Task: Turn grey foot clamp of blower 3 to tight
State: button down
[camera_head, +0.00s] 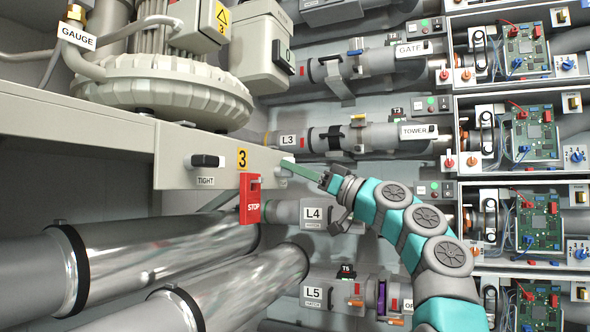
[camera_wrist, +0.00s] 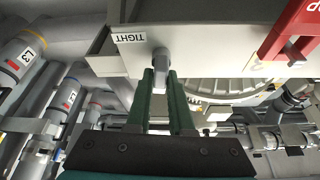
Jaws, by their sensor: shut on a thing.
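Blower 3 (camera_head: 160,88) is a large ribbed beige machine on a beige frame with a yellow "3" plate (camera_head: 243,159). My gripper (camera_head: 288,165) reaches from the right to the frame's right end. In the wrist view its two green fingers (camera_wrist: 161,78) are closed around the end of a grey clamp handle (camera_wrist: 161,56). A "TIGHT" label (camera_wrist: 134,38) sits upside down at the handle's upper left, and the handle does not lie across it. In the head view the grey clamp is too small to make out. A black clamp handle (camera_head: 206,161) lies level above another "TIGHT" label (camera_head: 205,181).
A red STOP plate (camera_head: 251,200) hangs below the frame, close to my gripper; it also shows in the wrist view (camera_wrist: 294,28). Shiny pipes (camera_head: 150,258) run below. Pipes L3, L4 and L5 and open circuit-board boxes (camera_head: 528,135) stand behind and right of my arm.

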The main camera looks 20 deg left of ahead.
jog(key=shift+s+m, duration=0.1)
jog(key=shift+m, duration=0.3)
jog(key=shift+w+d+f+m+t+h+p, duration=0.15)
jog(key=shift+m+t+h+p, duration=1.05)
jog(key=shift+m, duration=1.95)
jog(key=shift+w+a+m+t+h+p, duration=0.1)
jog(key=shift+m+t+h+p, duration=0.55)
jog(key=shift+m+p, duration=1.75)
jog(key=shift+w+d+f+m+t+h+p, duration=0.15)
jog(key=shift+m+t+h+p, duration=0.75)
jog(key=shift+m, duration=3.05)
jog(key=shift+a+g+h+b, duration=0.15)
jog(key=shift+g+h+b, duration=0.1)
jog(key=shift+h+b, duration=0.1)
jog(key=c, duration=0.8)
grip_release()
